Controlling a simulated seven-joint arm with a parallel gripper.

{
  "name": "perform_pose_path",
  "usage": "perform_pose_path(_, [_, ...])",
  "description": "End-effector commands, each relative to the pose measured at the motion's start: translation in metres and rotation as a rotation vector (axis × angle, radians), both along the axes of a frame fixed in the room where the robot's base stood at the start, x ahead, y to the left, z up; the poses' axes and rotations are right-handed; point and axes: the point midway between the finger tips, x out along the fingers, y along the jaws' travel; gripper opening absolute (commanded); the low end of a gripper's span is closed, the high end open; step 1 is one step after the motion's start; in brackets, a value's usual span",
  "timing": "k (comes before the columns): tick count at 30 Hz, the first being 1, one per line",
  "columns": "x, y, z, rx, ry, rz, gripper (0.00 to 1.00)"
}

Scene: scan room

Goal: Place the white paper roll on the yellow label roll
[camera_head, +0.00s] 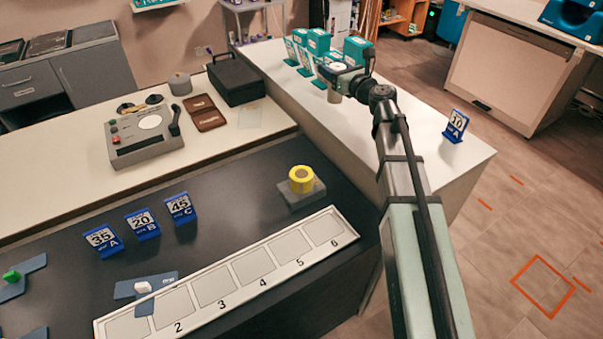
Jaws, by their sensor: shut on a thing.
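The yellow label roll (301,178) sits on a small grey block on the dark counter, its round core facing up. My gripper (335,88) is at the far end of my arm, over the white counter at the upper middle, to the right of and beyond the yellow roll. The fingers and most of the held thing are small and partly hidden by my wrist. Nothing lies on top of the yellow roll.
Teal boxes (318,42) stand close behind my gripper. A blue sign (455,126) stands at the white counter's right. A black case (236,78), a grey roll (180,84) and a grey device (145,130) are on the left counter. A numbered tray (335,213) lies before the yellow roll.

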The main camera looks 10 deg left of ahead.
Motion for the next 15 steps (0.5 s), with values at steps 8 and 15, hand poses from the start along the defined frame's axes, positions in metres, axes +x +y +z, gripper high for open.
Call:
perform_pose_path(8, [-0.101, 0.046, -0.005, 0.001, 0.000, 0.362, 0.20])
perform_pose_path(15, [-0.171, 0.058, -0.005, 0.001, -0.001, 0.656, 0.20])
